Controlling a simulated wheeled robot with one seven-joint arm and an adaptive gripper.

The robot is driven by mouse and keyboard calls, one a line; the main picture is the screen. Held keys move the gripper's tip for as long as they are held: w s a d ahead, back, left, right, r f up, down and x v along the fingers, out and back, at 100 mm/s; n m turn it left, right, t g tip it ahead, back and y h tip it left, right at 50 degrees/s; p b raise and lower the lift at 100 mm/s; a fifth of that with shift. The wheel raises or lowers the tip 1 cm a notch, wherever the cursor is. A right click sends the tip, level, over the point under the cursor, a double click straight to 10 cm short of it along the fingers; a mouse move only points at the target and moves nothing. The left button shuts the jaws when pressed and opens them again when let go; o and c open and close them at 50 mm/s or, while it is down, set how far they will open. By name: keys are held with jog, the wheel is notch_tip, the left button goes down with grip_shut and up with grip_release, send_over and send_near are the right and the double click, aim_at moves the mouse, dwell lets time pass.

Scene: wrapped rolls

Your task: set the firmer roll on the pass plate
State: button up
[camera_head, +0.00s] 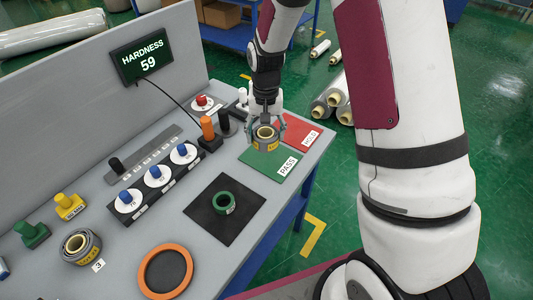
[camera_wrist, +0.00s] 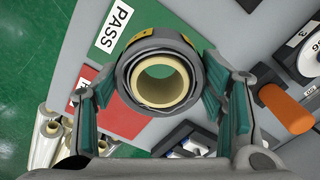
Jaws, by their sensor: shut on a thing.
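My gripper (camera_head: 266,128) is shut on a grey wrapped roll (camera_head: 266,144) with a cream core and a yellow label. In the wrist view the roll (camera_wrist: 128,84) sits upright between the teal finger pads of my gripper (camera_wrist: 160,95). The roll is at the far-left part of the green pass plate (camera_head: 275,174), overlapping its edge in the head view; I cannot tell whether it touches the plate. A second grey roll (camera_head: 95,246) with a cream core stands at the table's near left by a tag marked 3. A display (camera_head: 141,54) reads HARDNESS 59.
A red plate (camera_head: 308,130) lies just beyond the pass plate. A green ring (camera_head: 223,203) rests on a black mat (camera_head: 212,231), and an orange ring (camera_head: 147,286) lies nearer. An orange-topped post (camera_head: 208,128) and blue-knobbed dials (camera_head: 155,176) stand left of my gripper.

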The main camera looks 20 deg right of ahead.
jog(key=s+f+m, duration=0.3)
jog(key=s+m, duration=1)
jog(key=m, duration=0.4)
send_near(271, 157)
jog(key=shift+w+a+f+b, duration=0.3)
jog(key=shift+w+a+f, duration=0.45)
jog(key=shift+w, duration=0.15)
jog(key=shift+f+p, duration=0.35)
jog(key=shift+f, duration=1.3)
jog(key=shift+f, duration=0.1)
jog(key=o, duration=1.4)
jog(key=shift+f, duration=0.1)
